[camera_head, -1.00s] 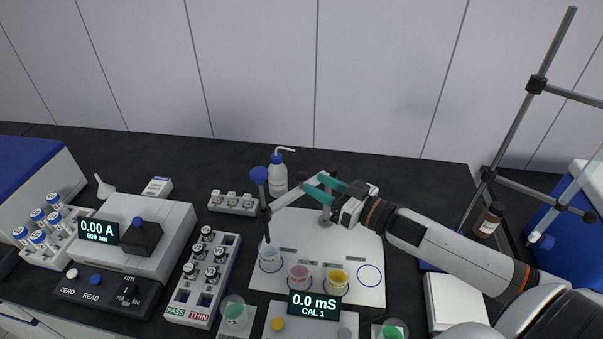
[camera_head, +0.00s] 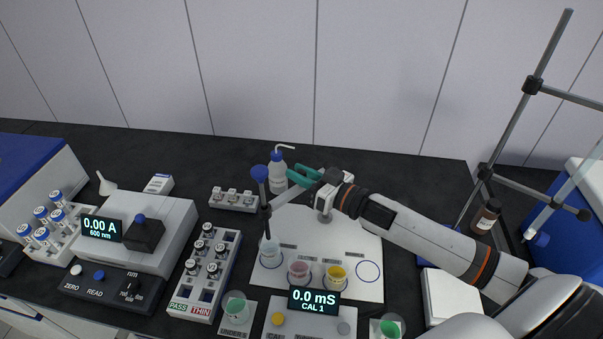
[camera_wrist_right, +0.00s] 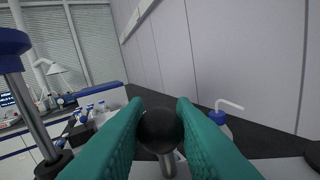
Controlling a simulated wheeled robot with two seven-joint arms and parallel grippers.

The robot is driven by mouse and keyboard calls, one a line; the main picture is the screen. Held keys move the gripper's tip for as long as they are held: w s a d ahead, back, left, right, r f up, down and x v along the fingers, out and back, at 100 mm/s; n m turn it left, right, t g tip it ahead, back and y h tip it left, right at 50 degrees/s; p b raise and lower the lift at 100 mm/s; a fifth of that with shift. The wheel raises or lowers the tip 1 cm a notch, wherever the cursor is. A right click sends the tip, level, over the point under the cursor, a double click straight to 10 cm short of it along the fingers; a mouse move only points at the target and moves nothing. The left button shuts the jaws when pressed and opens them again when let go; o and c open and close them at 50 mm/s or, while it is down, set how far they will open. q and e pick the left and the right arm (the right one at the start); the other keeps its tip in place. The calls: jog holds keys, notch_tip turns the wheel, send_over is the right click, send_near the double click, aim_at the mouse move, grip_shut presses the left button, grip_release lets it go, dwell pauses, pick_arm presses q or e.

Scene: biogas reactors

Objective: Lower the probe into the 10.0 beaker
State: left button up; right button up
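The probe (camera_head: 261,175) has a blue cap and a dark shaft, and stands upright on the light arm of a stand. Its lower end is over or in the leftmost, pale beaker (camera_head: 270,254); I cannot tell which. A pink beaker (camera_head: 299,273) and a yellow beaker (camera_head: 336,277) stand to its right. Their labels are too small to read. My right gripper (camera_head: 301,177) is right of the probe cap, above the stand arm. In the wrist view its teal fingers are spread around a black round knob (camera_wrist_right: 160,130); contact is unclear. The probe cap also shows there (camera_wrist_right: 10,42). My left gripper is out of view.
A white wash bottle (camera_head: 278,178) stands close behind the gripper. The meter (camera_head: 314,300) in front reads 0.0 mS, CAL 1. A vial rack (camera_head: 231,262) is to the left. An empty blue ring on the white mat (camera_head: 368,290) is right of the beakers.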

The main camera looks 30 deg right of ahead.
grip_shut()
